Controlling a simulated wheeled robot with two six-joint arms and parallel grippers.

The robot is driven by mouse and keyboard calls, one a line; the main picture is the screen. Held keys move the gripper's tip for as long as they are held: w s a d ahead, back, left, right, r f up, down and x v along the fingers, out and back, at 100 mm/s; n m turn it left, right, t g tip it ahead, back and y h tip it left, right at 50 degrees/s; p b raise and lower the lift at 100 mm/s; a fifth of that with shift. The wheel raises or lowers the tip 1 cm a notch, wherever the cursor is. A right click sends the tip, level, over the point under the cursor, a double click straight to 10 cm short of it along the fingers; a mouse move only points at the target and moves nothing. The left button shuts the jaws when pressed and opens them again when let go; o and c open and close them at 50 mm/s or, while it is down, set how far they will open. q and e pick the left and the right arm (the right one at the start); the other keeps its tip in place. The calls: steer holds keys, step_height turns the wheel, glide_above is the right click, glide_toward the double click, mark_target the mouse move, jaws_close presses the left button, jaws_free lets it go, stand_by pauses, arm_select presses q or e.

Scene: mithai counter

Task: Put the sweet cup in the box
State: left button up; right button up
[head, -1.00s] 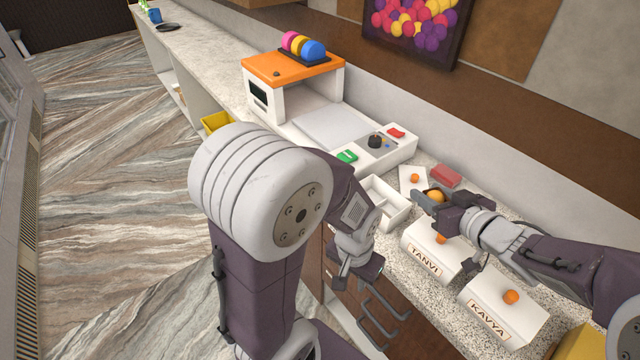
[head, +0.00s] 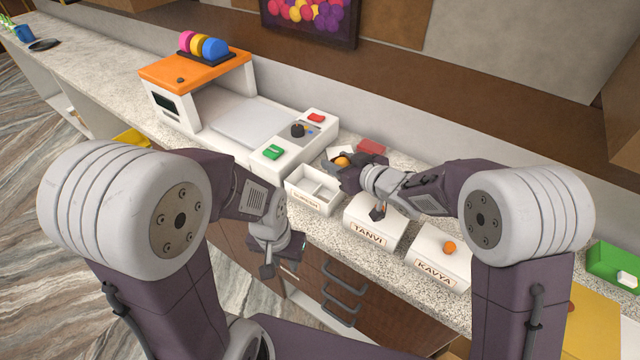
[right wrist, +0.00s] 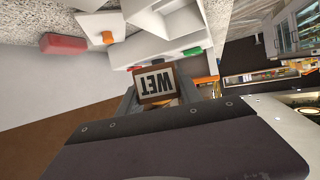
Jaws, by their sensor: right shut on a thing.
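The sweet cup (right wrist: 155,82) is a small brown cup with a white label, upside down in the right wrist view, that looks like "WET". Its orange sweet (head: 341,161) shows in the head view. My right gripper (head: 343,172) is shut on the cup and holds it near the back right of the open box. The open box (head: 298,181) is white with a divider and a name label on its front; it also shows in the right wrist view (right wrist: 145,50). My left gripper (head: 284,259) is open and empty in front of the counter, below the box.
Closed white boxes marked TANVI (head: 369,236) and KAVYA (head: 436,268) stand right of the open box. A white machine (head: 277,150) with coloured buttons stands left of it. A red block (head: 371,147) and a white lid with orange knob (right wrist: 118,30) lie behind.

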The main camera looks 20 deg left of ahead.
steer(key=shift+a+f, duration=0.65)
steer(key=shift+f, duration=0.4)
steer(key=shift+a+f, duration=0.7)
steer(key=shift+f, duration=0.4)
steer(key=shift+a+f, duration=0.65)
steer(key=shift+f, duration=0.4)
steer(key=shift+f+b, duration=0.1)
steer(key=shift+b, duration=0.25)
steer(key=shift+f+b, duration=0.5)
steer(key=shift+f, duration=0.05)
steer(key=o, duration=1.4)
steer(key=shift+s, duration=0.2)
steer(key=shift+c, duration=0.2)
